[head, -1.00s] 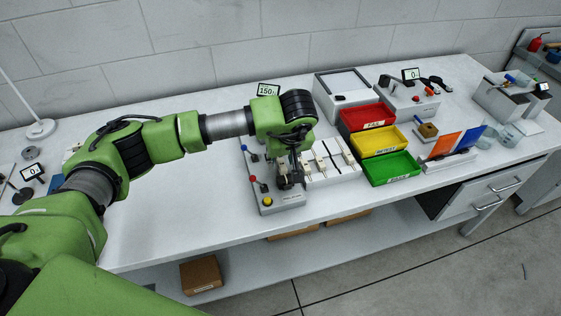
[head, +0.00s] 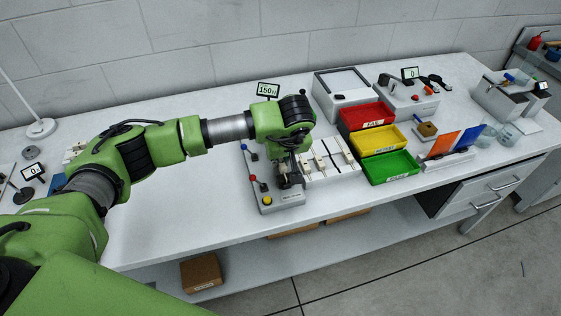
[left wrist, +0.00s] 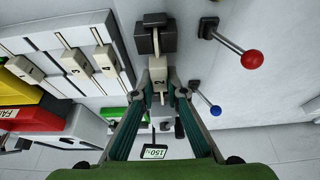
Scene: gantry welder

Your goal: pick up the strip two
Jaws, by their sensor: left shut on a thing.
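My left gripper (left wrist: 159,90) is shut on a pale strip marked 2 (left wrist: 159,78), with a dark green finger on each side of it. Past the label, the strip's thin metal part runs up to a dark clamp block (left wrist: 155,38) in the left wrist view; I cannot tell whether it is still inside the block. In the head view the left gripper (head: 289,176) is over the right side of the grey welder base (head: 276,203), and the strip there is mostly hidden. My right gripper is not in view.
A white rack (head: 345,171) with other numbered strips lies just right of the welder. Red (head: 366,116), yellow (head: 381,140) and green (head: 391,168) bins stand beyond it. Levers with red (left wrist: 251,60) and blue (left wrist: 215,110) knobs are near the gripper. The table's left-middle is clear.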

